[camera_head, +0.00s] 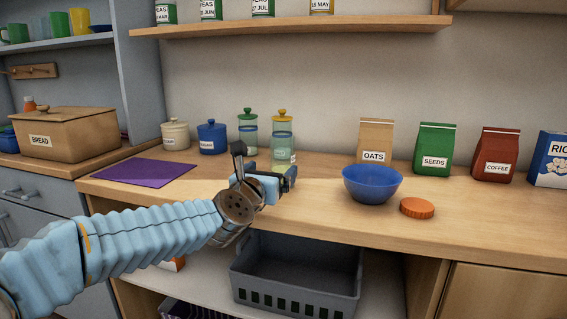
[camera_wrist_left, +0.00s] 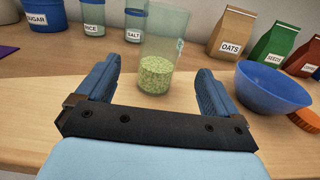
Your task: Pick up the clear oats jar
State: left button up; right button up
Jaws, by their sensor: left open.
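A clear jar (camera_wrist_left: 157,75) with pale green grains in its bottom stands upright on the counter. My right gripper is not in view.
Jars labelled RICE (camera_wrist_left: 93,16) and SALT (camera_wrist_left: 135,24) stand behind. A blue bowl (camera_head: 371,184), an orange lid (camera_head: 417,208) and an OATS bag (camera_head: 375,142) are to the right. A purple mat (camera_head: 145,172) lies left; a grey crate (camera_head: 295,298) sits below the counter.

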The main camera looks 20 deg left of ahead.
aim_at(278, 164)
pick_arm(q)
jog(key=w, duration=0.3)
jog(key=shift+w+p, duration=0.3)
jog(key=shift+w, duration=0.05)
jog(key=w+p, duration=0.1)
jog(key=w, duration=0.1)
jog(key=w+p, duration=0.1)
jog(key=w, duration=0.1)
jog(key=shift+w+d, duration=0.2)
jog(key=shift+w, duration=0.05)
jog(key=shift+w+f, duration=0.15)
jog(key=shift+w, duration=0.2)
jog(key=shift+c, duration=0.2)
